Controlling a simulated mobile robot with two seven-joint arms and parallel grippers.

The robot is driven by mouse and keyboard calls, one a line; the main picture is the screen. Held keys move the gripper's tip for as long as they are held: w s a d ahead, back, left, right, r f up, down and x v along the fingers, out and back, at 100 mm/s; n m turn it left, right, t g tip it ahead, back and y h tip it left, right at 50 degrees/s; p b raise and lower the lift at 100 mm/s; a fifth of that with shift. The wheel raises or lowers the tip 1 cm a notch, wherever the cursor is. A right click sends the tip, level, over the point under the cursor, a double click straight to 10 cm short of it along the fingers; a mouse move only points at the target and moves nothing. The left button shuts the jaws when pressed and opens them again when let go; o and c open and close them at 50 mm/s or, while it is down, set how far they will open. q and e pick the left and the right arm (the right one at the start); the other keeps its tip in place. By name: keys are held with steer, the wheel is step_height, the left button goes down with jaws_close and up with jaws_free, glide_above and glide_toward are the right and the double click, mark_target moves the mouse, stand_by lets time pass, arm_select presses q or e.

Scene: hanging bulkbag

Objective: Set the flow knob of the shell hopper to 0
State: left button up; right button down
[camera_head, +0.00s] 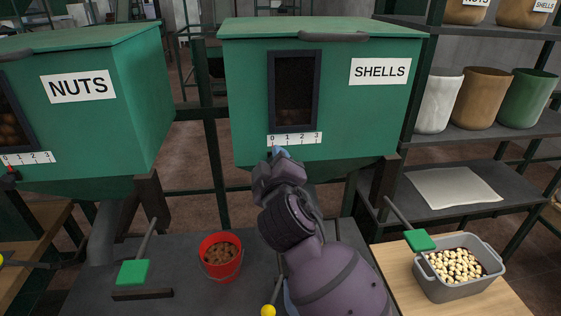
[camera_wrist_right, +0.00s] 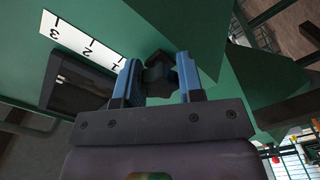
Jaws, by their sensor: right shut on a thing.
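The green shell hopper (camera_head: 240,90) stands in the middle of the head view with a SHELLS label (camera_head: 380,71). Below its dark window is a white scale (camera_head: 305,138) marked 0 to 3. My right gripper (camera_head: 278,153) is at the scale's left end, near the 0. That view shows 3, 2 and 1; the 0 end is hidden by a finger. The knob's pointer cannot be made out. My left gripper is not in view.
The green NUTS hopper (camera_head: 130,100) stands at the left with its own scale (camera_head: 28,158) and knob (camera_head: 10,176). A red bucket (camera_head: 221,257) of brown pieces is on the dark table below. A grey tub (camera_head: 446,287) stands right. Shelves with sacks (camera_head: 482,98) are behind.

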steer(key=c, duration=0.8)
jaws_free()
steer(key=shift+s+a, duration=0.1)
steer(key=shift+a, duration=0.2)
steer(key=shift+d, duration=0.1)
steer(key=s, duration=0.3)
steer(key=s+d, duration=0.1)
steer(key=s, duration=0.3)
steer(key=s+d, duration=0.1)
steer(key=s, duration=0.2)
steer(key=shift+s+b, duration=0.3)
